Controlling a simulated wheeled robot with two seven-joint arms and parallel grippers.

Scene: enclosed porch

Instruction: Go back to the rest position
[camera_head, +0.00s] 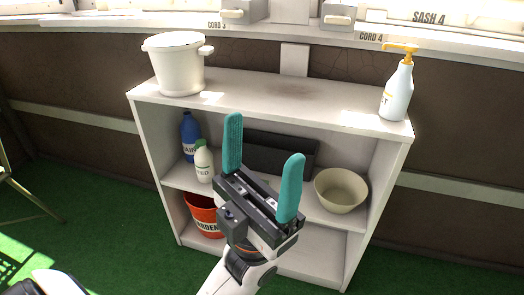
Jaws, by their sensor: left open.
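My left gripper (262,170) is in front of the white shelf unit (250,90), pointing up with its two teal fingers spread apart. It is open and nothing is between the fingers. It hides part of the middle shelf and part of the dark tray (270,153) behind it. My right gripper is not in view; a white part of my own body shows at the lower left.
A white pot (178,68) and a pump bottle (397,92) stand on the unit's top. The middle shelf holds a blue bottle (190,135), a white bottle (204,163) and a beige bowl (341,190). A red bucket (203,213) is below.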

